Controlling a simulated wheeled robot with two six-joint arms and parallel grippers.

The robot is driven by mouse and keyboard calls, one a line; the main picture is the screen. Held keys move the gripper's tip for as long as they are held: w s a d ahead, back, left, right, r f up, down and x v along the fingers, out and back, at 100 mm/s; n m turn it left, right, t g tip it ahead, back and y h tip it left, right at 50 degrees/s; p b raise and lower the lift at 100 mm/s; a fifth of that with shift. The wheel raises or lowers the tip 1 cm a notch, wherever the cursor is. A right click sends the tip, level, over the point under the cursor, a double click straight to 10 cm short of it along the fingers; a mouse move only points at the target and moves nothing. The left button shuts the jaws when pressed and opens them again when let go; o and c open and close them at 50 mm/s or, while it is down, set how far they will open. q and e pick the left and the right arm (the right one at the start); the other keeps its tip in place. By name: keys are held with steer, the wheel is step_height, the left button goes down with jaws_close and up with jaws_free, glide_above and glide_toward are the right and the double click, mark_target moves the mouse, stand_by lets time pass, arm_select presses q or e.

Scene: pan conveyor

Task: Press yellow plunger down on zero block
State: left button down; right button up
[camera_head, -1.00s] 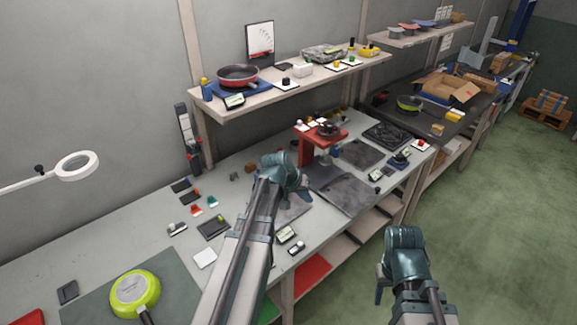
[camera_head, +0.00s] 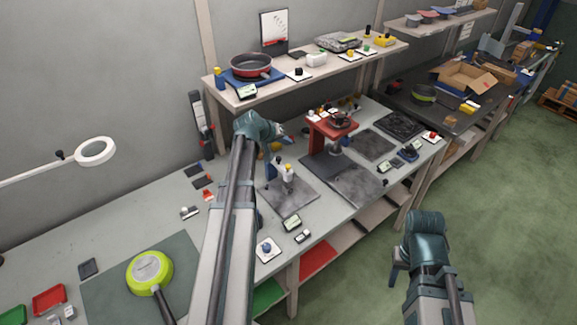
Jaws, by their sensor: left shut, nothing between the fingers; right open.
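A small upright device with a yellow top, likely the yellow plunger (camera_head: 277,160), stands at the back of a grey stone plate (camera_head: 288,203). A pale block-like part (camera_head: 287,173) with a dark base stands beside it; I cannot tell for certain whether this is the zero block. My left gripper (camera_head: 279,133) is shut and empty, above and close behind the yellow top. I cannot tell whether they touch. My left arm crosses the bench in front and hides part of it. My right gripper (camera_head: 398,268) is open and empty over the floor, off the bench's front edge.
Small displays (camera_head: 291,224) lie in front of the plate. A green pan (camera_head: 150,272) lies front left. A shelf (camera_head: 310,79) runs above the bench's back.

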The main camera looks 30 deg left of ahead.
step_height(320, 180, down, 9)
steer(key=b, duration=0.8)
steer(key=shift+b, duration=0.4)
stand_by(1.5)
steer(key=shift+f+b, duration=0.3)
steer(key=shift+b, duration=0.15)
steer(key=shift+f+b, duration=0.9)
steer(key=shift+f, duration=0.05)
stand_by(0.7)
steer(key=shift+s+f+b, duration=0.1)
steer(key=shift+f+b, duration=0.2)
steer(key=shift+b, duration=0.05)
stand_by(0.8)
steer(key=shift+r, duration=0.1)
steer(key=shift+r+p, duration=1.4)
steer(key=shift+p, duration=0.15)
